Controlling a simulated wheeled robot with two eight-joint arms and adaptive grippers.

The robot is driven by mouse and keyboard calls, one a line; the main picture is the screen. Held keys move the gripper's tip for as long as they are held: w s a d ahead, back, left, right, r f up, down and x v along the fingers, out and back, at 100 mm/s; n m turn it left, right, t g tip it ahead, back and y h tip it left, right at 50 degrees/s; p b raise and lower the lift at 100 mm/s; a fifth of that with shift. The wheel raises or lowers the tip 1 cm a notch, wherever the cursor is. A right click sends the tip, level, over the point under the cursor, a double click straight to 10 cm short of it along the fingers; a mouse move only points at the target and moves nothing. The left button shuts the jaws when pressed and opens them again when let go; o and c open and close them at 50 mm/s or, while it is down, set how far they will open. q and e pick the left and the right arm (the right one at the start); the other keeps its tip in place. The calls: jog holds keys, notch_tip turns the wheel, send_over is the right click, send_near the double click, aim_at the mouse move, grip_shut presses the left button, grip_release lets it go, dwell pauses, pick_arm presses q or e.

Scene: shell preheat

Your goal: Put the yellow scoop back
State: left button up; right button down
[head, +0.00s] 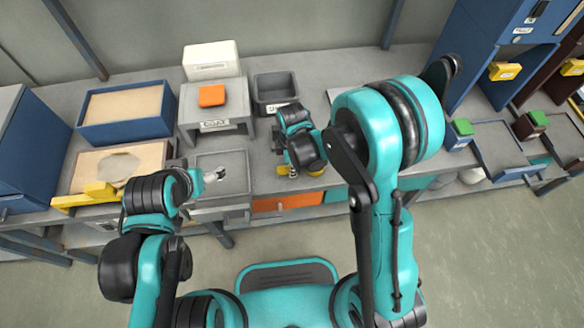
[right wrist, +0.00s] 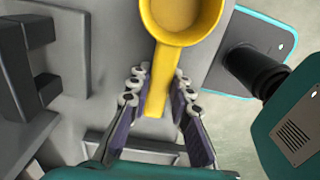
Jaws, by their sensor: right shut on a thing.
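The yellow scoop shows large in the right wrist view (right wrist: 182,18), its round bowl facing the camera and its handle running down between my fingers. My right gripper (right wrist: 158,100) is shut on the handle. In the head view my right gripper (head: 287,171) is low over the bench's front part, mostly hidden by its own wrist; small yellow patches show there. My left gripper (head: 216,175) is over a grey tray (head: 235,158) left of it; its fingers are too small to read.
A grey slotted fixture (right wrist: 40,75) stands left of the scoop in the right wrist view. A blue box of sand (head: 125,125), a grey stand (head: 190,110) with an orange block (head: 212,96), and a dark bin (head: 275,105) stand behind. An orange drawer (head: 285,203) is below.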

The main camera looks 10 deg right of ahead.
jog(key=shift+f, duration=0.15)
jog(key=c, duration=1.4)
grip_release()
